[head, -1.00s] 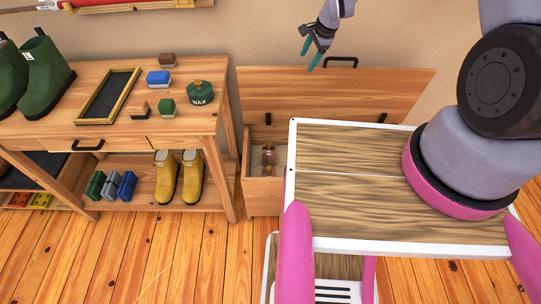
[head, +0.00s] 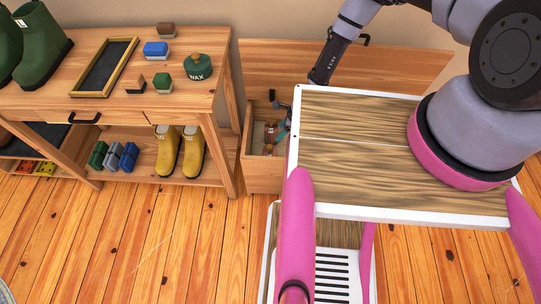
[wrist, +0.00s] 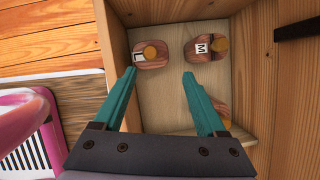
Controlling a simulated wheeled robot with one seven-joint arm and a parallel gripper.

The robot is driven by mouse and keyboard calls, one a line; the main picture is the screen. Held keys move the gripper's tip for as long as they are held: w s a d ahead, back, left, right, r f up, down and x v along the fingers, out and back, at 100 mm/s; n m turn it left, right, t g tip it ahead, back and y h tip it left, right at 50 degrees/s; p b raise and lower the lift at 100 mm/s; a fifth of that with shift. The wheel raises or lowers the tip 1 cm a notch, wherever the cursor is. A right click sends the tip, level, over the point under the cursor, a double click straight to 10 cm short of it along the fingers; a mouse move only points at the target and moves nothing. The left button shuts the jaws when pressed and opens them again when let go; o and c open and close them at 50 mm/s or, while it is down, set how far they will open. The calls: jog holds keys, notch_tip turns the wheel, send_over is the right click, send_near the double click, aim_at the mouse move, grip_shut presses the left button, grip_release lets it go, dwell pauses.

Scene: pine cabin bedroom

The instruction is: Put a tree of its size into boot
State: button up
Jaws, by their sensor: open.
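An open wooden chest (head: 262,178) holds several wooden boot trees. In the wrist view, one tree with an L-like label (wrist: 151,54) lies at the back left, one labelled M (wrist: 207,47) lies at the back right, and a third (wrist: 222,108) is partly hidden behind the right finger. My gripper (wrist: 158,73) is open and empty above the chest floor, its teal fingertips just in front of the two back trees. Green boots (head: 42,45) stand on the bench top. Yellow boots (head: 193,152) stand on its lower shelf. Their labels are too small to read.
The wooden bench (head: 120,108) left of the chest bears a framed tray (head: 104,66), brushes (head: 156,49) and a wax tin (head: 198,67). The raised chest lid (head: 400,72) stands behind. Open floor (head: 150,240) lies in front.

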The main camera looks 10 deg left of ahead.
aim_at(270, 146)
jog(key=shift+m, duration=0.3)
jog(key=f, duration=0.2)
jog(key=s+a+f, duration=0.1)
jog(key=f, duration=0.1)
jog(key=a+f, duration=0.1)
jog(key=f, duration=0.1)
jog(key=shift+s+f, duration=0.15)
jog(key=shift+f, duration=0.2)
jog(key=shift+a+x, duration=0.15)
jog(key=shift+x, duration=1.3)
jog(key=shift+a+x, duration=0.15)
jog(key=shift+x, duration=1.25)
jog(key=shift+r, duration=0.1)
grip_shut()
